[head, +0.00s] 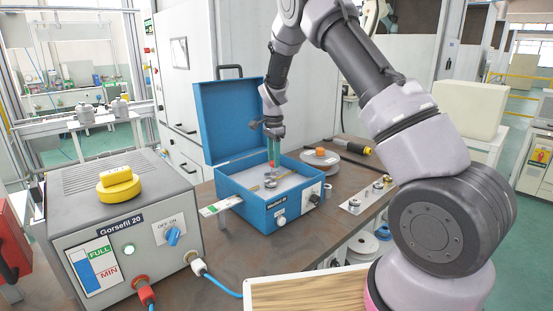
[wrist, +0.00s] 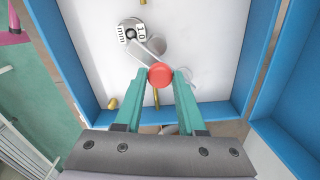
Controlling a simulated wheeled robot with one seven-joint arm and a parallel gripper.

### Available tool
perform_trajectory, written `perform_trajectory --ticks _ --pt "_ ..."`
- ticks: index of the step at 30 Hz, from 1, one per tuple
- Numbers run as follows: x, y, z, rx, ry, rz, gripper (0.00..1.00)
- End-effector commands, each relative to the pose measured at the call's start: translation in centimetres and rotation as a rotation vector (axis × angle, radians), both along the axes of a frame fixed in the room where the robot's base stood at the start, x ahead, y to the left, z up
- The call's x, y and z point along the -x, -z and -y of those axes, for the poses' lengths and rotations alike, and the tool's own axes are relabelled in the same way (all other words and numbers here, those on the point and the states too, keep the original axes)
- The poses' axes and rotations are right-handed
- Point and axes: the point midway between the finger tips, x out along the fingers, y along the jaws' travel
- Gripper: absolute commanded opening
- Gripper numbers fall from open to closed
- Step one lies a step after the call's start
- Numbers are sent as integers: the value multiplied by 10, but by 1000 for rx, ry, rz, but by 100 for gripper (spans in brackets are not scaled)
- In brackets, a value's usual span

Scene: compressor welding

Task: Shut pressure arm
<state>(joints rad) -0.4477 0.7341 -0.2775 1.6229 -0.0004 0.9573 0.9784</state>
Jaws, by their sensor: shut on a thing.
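The open blue feeder box (head: 264,216) stands on the bench, its lid (head: 228,118) raised at the back. My gripper (head: 274,154) reaches down into it from above. In the wrist view my green fingers (wrist: 160,80) are shut on a round red knob (wrist: 160,73), which also shows at the fingertips in the head view (head: 272,163). I take the knob to be the end of the pressure arm. A light grey bar (wrist: 148,52) runs from near the knob toward a roller marked 1.0 mm (wrist: 131,32). The fingers hide part of the mechanism.
A grey Gorsefil 20 machine (head: 122,225) with a yellow knob on top stands left of the box. A spool (head: 321,160), a screwdriver (head: 346,147) and a plate with small parts (head: 354,200) lie to the right. The box walls surround my fingers.

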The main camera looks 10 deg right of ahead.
Motion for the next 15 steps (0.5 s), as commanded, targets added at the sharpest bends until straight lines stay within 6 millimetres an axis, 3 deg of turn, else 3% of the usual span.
perform_trajectory --ticks 15 --pt "-2 -1 -6 -1 90 3 0"
